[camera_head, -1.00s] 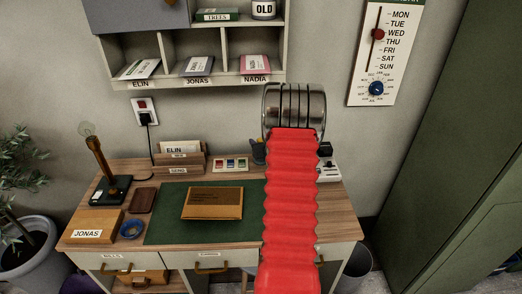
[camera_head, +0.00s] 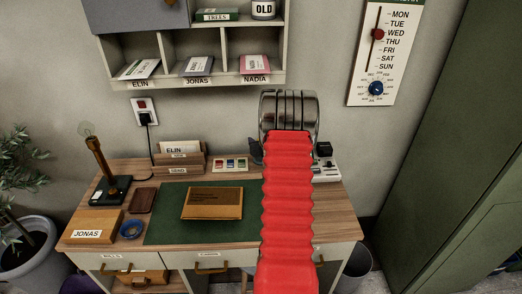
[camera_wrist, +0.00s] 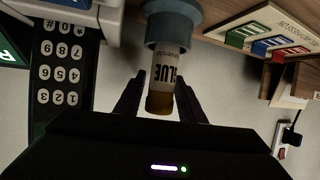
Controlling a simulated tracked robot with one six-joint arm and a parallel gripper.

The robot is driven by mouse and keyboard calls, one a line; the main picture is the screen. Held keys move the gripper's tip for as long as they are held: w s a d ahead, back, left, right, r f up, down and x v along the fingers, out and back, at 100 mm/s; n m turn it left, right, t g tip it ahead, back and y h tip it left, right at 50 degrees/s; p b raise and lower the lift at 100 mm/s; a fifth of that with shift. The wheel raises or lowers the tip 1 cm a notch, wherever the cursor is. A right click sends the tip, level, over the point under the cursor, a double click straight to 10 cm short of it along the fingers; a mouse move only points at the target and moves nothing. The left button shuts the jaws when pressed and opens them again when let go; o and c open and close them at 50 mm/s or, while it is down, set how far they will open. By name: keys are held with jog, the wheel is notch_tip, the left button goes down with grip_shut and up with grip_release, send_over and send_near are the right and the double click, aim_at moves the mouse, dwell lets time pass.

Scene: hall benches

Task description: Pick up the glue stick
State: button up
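In the wrist view, the glue stick (camera_wrist: 162,76) shows a pale label reading GLUE, upside down, and a brown end towards me. Its other end sits in a blue-grey round holder (camera_wrist: 174,26). My gripper (camera_wrist: 159,100) is open, with one dark finger on each side of the stick's brown end. Gaps seem to show between the fingers and the stick. In the head view, my red sleeved arm hides the glue stick and most of my gripper.
A dark keypad (camera_wrist: 62,78) lies close on the left in the wrist view. A rack of coloured pieces (camera_wrist: 268,38) is at upper right.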

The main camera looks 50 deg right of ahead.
grip_shut()
jog(key=shift+r, duration=0.1)
dwell(0.3)
jog(key=shift+s+a+r, duration=0.1)
jog(key=shift+r, duration=0.45)
notch_tip(320, 180, up, 6)
jog(key=shift+r, duration=0.1)
jog(key=s+a, duration=1.3)
jog(key=a, duration=0.1)
jog(key=shift+a+f, duration=0.25)
jog(key=shift+a, duration=0.15)
